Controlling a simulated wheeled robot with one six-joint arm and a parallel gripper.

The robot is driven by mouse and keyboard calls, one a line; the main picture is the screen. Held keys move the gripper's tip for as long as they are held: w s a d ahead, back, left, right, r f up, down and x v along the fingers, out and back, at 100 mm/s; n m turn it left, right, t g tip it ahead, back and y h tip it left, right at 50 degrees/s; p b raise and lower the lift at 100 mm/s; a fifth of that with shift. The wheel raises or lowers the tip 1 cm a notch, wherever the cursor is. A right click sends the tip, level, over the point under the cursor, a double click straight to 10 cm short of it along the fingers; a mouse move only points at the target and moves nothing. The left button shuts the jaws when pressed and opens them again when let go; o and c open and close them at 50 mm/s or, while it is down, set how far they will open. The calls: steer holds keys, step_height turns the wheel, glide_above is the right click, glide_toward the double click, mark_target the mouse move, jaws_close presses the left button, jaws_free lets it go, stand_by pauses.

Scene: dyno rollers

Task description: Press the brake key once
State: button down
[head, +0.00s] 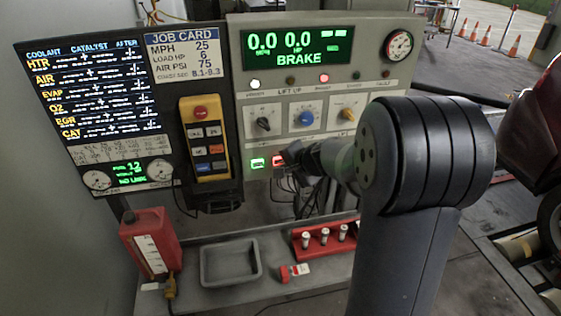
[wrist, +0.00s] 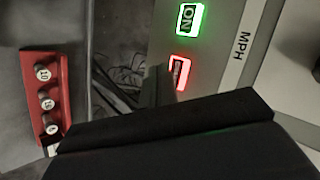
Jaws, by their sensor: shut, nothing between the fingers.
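The grey console (head: 243,140) has a green display (head: 297,47) reading 0.0, 0.0 and BRAKE. On its lower face are a green-lit key (head: 257,163) and a red-lit key (head: 278,160). In the wrist view the green key (wrist: 190,19) seems to read ON, and the red key (wrist: 180,72) has lettering I cannot read. A yellow pendant (head: 207,135) carries several small keys; their labels are too small to read, so I cannot tell which key is marked brake. My gripper (head: 291,157) is shut and empty, its tip close by the red key; contact is unclear.
Above the keys are three knobs (head: 305,118) and a row of lamps, one lit red (head: 324,78). A red rack (head: 324,252) with small cylinders, a grey tray (head: 230,282) and a red box (head: 150,240) sit on the shelf below. Cables hang beneath the console.

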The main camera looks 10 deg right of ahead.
steer(key=shift+w, duration=0.1)
steer(key=shift+w, duration=0.35)
steer(key=shift+w, duration=0.35)
stand_by(0.8)
steer(key=shift+s, duration=0.1)
steer(key=shift+s+b, duration=0.5)
steer(key=shift+s, duration=0.2)
steer(key=shift+s+b, duration=1)
steer(key=shift+s, duration=1.5)
steer(key=shift+w, duration=0.1)
